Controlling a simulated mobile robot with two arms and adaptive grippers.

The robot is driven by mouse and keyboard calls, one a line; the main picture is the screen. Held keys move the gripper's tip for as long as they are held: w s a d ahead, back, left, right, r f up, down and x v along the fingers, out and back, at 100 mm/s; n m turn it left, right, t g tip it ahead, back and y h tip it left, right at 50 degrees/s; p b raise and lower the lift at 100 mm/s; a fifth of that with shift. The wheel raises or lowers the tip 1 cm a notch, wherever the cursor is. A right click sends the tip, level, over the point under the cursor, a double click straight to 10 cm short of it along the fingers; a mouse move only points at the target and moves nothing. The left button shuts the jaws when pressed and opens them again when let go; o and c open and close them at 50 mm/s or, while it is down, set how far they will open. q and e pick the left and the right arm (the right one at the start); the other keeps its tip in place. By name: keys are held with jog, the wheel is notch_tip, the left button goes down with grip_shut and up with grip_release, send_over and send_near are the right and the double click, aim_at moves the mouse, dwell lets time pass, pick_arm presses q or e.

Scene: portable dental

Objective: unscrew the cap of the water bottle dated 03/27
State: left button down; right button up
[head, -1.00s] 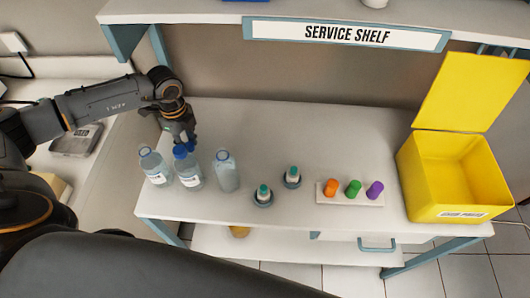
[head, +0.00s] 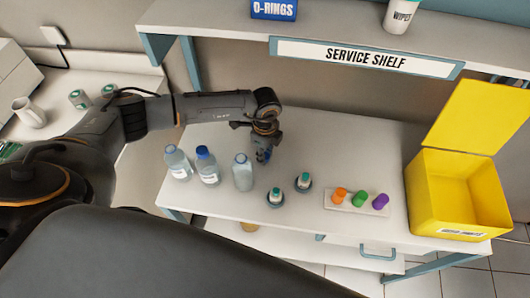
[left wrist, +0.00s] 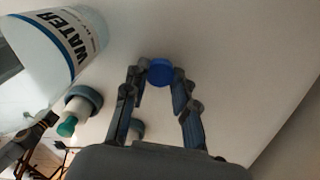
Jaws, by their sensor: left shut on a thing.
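Three clear water bottles stand upright on the bench: a left one (head: 178,164), a middle one (head: 208,171) with a dark blue cap (head: 203,152), and a right one (head: 243,174). The left and right bottles show no dark blue cap. Dates are too small to read. My left gripper (head: 263,155) is behind and right of the right bottle. In the left wrist view, my left gripper (left wrist: 160,80) is shut on a round blue cap (left wrist: 160,71). A bottle labelled WATER (left wrist: 58,38) is at upper left there, apart from the fingers. My right gripper is out of view.
Two small green-capped vials (head: 275,196) (head: 304,181) stand in round holders. A white rack (head: 352,203) holds orange, green and purple caps. An open yellow bin (head: 432,200) is at right. The service shelf (head: 230,37) overhangs the back. Bench behind the vials is clear.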

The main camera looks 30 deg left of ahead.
pick_arm(q)
jog(key=shift+f, duration=0.7)
jog(key=shift+f, duration=0.2)
jog(key=c, duration=1.1)
grip_release()
jog(key=shift+o, duration=0.2)
jog(key=shift+r, duration=0.1)
